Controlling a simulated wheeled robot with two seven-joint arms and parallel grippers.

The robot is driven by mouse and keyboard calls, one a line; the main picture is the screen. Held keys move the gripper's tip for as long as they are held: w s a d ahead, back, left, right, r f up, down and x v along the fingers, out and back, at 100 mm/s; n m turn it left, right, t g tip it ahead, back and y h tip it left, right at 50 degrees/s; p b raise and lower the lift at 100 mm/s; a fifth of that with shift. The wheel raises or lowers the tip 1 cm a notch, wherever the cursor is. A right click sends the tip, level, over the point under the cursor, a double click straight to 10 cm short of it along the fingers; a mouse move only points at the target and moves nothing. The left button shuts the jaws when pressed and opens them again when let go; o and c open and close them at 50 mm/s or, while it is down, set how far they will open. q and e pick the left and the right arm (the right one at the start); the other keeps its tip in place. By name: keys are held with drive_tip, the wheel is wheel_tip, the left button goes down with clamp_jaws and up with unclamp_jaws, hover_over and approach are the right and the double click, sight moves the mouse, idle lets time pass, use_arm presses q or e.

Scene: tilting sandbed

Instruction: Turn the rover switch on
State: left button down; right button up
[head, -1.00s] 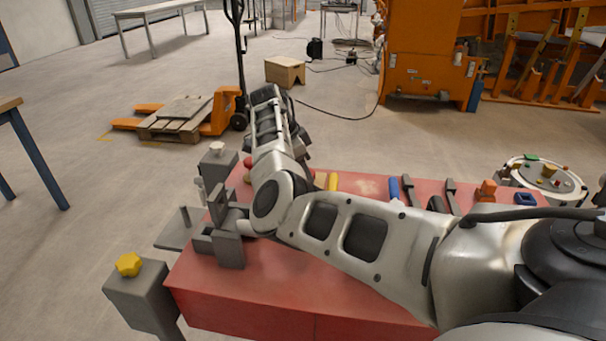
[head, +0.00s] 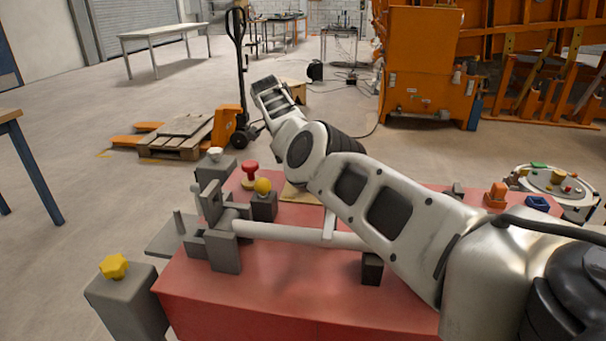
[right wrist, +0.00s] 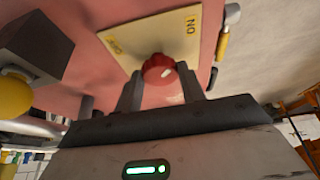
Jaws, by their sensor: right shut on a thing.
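The switch is a red knob (right wrist: 158,68) on a cream plate (right wrist: 120,38) in the right wrist view. The plate has ON and OFF lettering, upside down in this view, with OFF left and ON right. My right gripper (right wrist: 160,80) has one finger on each side of the knob and is shut on it. In the head view my right arm reaches in from the right. It hides the knob and the gripper's fingers, and only part of the cream plate (head: 300,193) shows under it. My left gripper is not in view.
The red bench (head: 270,280) carries a yellow ball knob on a dark block (head: 263,206), a red mushroom button (head: 250,172) and a long pale bar (head: 285,234). A grey post with a yellow star knob (head: 113,267) stands at the front left. Bare bench lies in front.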

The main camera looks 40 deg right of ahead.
idle(0.3)
drive_tip(key=o, duration=1)
drive_tip(key=shift+c, duration=0.2)
drive_tip(key=shift+r, duration=0.1)
